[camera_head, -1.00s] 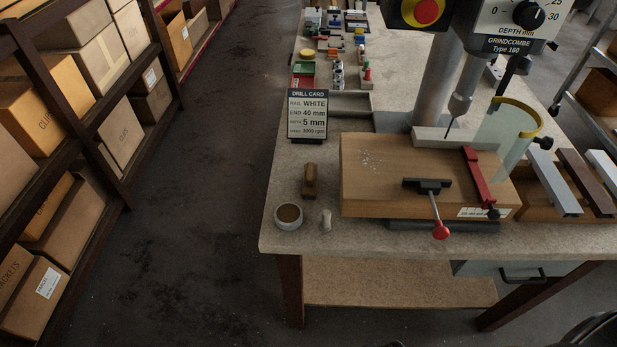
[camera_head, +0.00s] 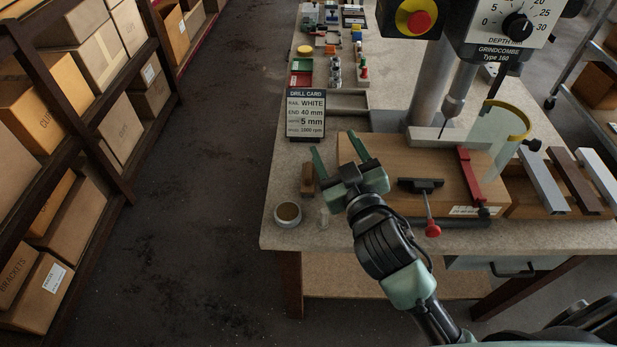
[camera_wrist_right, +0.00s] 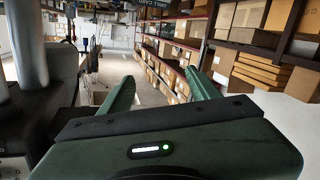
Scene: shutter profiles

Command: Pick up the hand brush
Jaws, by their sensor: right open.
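The hand brush seems to be the small brown wooden item (camera_head: 307,178) near the bench's front left in the head view. It is partly hidden behind a finger of my right gripper, so its bristles cannot be made out. My right gripper (camera_head: 336,146) is open and empty, above the bench between the brown item and the wooden board. Its green fingers point away toward the drill card. In the right wrist view the open fingers (camera_wrist_right: 160,80) have nothing between them, and the brush does not show there. My left gripper is not in view.
The drill card (camera_head: 306,114) stands behind. The wooden board (camera_head: 440,180) with red clamp and the drill press (camera_head: 455,95) are to the right. Shelves line the left.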

